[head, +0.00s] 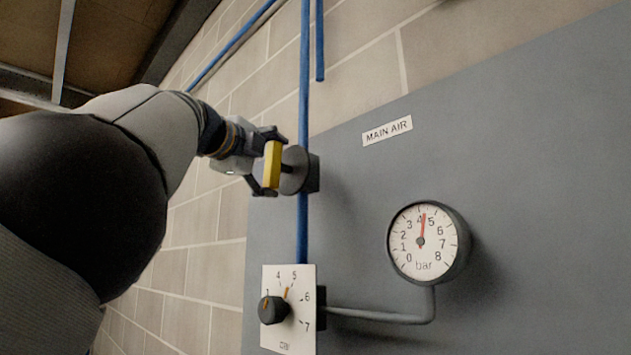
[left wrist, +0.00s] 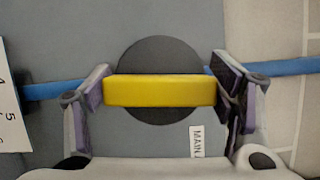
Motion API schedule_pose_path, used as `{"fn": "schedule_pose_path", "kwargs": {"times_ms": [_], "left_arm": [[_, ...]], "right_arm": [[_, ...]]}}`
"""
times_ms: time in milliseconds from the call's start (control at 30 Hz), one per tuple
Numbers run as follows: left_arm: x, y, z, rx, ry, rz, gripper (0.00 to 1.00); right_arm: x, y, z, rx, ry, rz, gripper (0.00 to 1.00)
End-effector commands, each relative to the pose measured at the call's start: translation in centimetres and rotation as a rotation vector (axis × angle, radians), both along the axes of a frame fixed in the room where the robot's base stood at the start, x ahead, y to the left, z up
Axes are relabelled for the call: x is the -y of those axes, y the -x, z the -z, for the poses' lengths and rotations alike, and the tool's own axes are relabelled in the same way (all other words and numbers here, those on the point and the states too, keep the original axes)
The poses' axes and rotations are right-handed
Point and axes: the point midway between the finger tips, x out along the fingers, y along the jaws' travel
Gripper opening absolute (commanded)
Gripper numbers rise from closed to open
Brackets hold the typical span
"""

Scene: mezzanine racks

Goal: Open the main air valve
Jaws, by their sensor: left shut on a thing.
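The main air valve is a round dark grey body (head: 294,170) on a vertical blue pipe, with a yellow bar handle (head: 272,164). The handle lies about in line with the pipe. My left gripper (head: 270,162) is shut on the yellow handle, with one finger at each end. In the left wrist view the handle (left wrist: 160,90) spans between the two fingers, in front of the dark disc (left wrist: 160,56). The label "MAIN AIR" (head: 387,130) is on the grey panel to the right of the valve. My right gripper is out of view.
A round pressure gauge (head: 428,243) reads between 4 and 5 bar. A regulator plate with a black knob (head: 272,310) sits below the valve. The blue pipe (head: 303,230) runs between them. The grey panel (head: 540,130) is bare at the upper right.

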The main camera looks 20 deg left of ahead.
Motion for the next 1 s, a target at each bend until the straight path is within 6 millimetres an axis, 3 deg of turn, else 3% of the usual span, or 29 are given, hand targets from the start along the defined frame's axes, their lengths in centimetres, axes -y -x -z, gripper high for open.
{"fn": "schedule_pose_path", "kwargs": {"times_ms": [800, 833, 900, 1000], "left_arm": [[0.03, 0.06, -0.08, -0.037, 0.106, 0.001, 0.48], [0.04, 0.06, -0.07, -0.037, 0.106, 0.001, 0.8], [0.04, 0.05, -0.07, -0.038, 0.105, 0.001, 0.96], [0.03, 0.04, -0.04, -0.038, 0.104, 0.001, 0.97]], "right_arm": [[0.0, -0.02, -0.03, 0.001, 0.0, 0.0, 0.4], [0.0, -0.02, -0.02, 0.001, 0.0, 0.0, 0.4], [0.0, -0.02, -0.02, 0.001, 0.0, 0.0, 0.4], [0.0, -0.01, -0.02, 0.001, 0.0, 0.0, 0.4]]}}
